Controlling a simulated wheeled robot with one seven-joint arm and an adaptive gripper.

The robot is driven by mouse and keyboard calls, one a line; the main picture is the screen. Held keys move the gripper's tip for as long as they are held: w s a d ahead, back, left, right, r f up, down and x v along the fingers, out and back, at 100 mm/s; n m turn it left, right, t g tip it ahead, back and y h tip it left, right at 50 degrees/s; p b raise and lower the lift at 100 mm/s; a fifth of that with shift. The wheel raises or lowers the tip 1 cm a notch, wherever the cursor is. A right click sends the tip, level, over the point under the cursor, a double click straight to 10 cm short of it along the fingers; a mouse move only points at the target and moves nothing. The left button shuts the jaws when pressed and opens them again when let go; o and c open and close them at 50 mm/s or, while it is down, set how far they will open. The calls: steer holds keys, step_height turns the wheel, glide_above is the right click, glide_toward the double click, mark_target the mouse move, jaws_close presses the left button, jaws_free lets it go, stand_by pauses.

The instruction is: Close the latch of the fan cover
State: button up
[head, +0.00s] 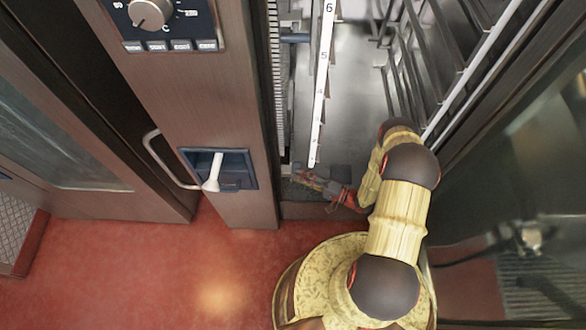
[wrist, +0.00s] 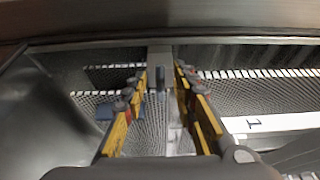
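The fan cover shows in the wrist view as a fine dark mesh (wrist: 225,88) with rows of pale slots. A small grey upright piece with a dark centre, which looks like the latch (wrist: 160,60), stands at the cover's upper edge. My gripper (wrist: 160,82) has its two yellow-and-black fingers apart, one on each side of the line to this piece. I cannot tell whether they touch it. In the head view my gripper (head: 310,178) is low inside the open cabinet, near its left wall. The latch cannot be made out in the head view.
A white numbered strip (head: 321,85) hangs just above my gripper. Wire racks (head: 440,60) stand to the right, and the open glass door (head: 520,170) is beyond my arm. A control panel with a knob (head: 150,14) and a white lever (head: 213,172) are on the left.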

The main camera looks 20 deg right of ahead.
steer(key=v, duration=0.7)
steer(key=shift+b, duration=0.4)
stand_by(0.3)
